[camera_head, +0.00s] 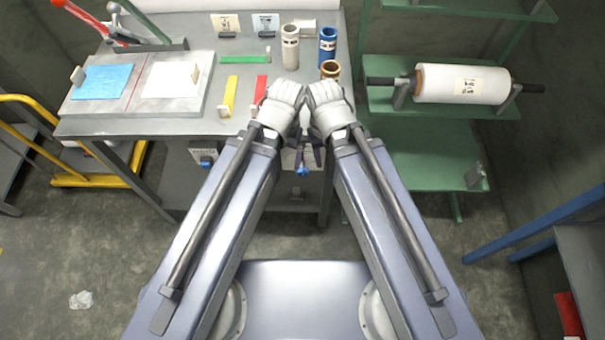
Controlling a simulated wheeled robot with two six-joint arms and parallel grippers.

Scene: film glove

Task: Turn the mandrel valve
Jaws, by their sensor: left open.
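A small blue knob (302,171), which may be the mandrel valve, shows just below the front edge of the workbench, between my two forearms. My left gripper (300,157) is open; its dark fingers show only in part under the white wrists, close above the knob. I cannot tell whether they touch it. My right gripper is mostly hidden under its wrist, and its jaws cannot be made out. Upright tubes stand at the back of the bench: a beige one (290,48), a blue one (327,46) and a brass one (330,70).
The grey workbench (110,126) carries a blue sheet (102,82), a white sheet (172,79), coloured strips and a red-handled lever press (80,16). A green rack (420,135) with a white film roll (462,84) stands right. A yellow cart (85,180) is left.

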